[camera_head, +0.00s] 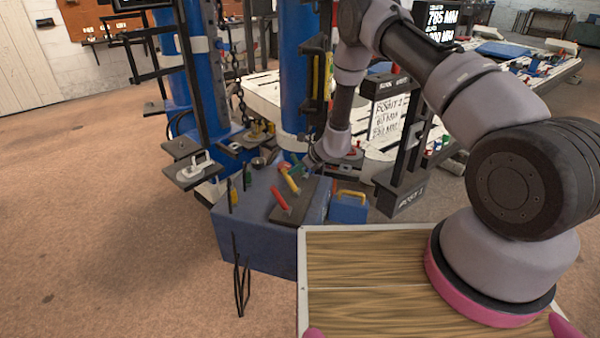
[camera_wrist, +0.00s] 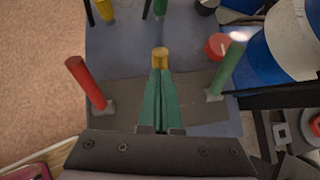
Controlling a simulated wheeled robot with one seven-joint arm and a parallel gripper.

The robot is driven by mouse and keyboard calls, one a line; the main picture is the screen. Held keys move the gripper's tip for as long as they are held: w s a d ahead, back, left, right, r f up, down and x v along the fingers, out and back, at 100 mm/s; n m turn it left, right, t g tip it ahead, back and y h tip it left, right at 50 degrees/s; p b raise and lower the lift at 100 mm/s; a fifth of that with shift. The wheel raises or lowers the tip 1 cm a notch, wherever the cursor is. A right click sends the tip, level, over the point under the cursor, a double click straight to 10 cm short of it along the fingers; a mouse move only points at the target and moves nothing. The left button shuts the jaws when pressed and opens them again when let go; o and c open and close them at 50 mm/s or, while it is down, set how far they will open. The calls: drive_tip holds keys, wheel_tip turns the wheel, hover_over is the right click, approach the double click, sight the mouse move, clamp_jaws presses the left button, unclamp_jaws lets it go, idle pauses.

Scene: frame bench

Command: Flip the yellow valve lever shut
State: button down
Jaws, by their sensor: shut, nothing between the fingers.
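The yellow valve lever (camera_head: 291,181) stands tilted on a dark plate (camera_head: 309,198) on the blue bench, between a red lever (camera_head: 280,200) and a green lever. In the wrist view the yellow lever (camera_wrist: 160,55) shows just beyond my fingertips, with its lower part hidden behind them. I cannot tell whether they touch. The red lever (camera_wrist: 85,80) leans on the left and the green lever (camera_wrist: 228,68) on the right. My gripper (camera_wrist: 159,72) has teal fingers, shut and empty. In the head view my arm's end reaches down beside the levers, its fingertips hard to make out.
A blue box with a yellow handle (camera_head: 348,207) stands right of the plate. A red round knob (camera_wrist: 217,46) sits behind the green lever. Upright tool handles (camera_wrist: 104,9) stand at the bench's far edge. Blue posts (camera_head: 297,75) and dark brackets crowd the back.

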drive_tip(key=shift+w+a, duration=0.15)
drive_tip(key=shift+a, duration=0.5)
drive_tip(key=v, duration=0.7)
drive_tip(key=shift+d, duration=0.3)
drive_tip(key=shift+r, duration=0.1)
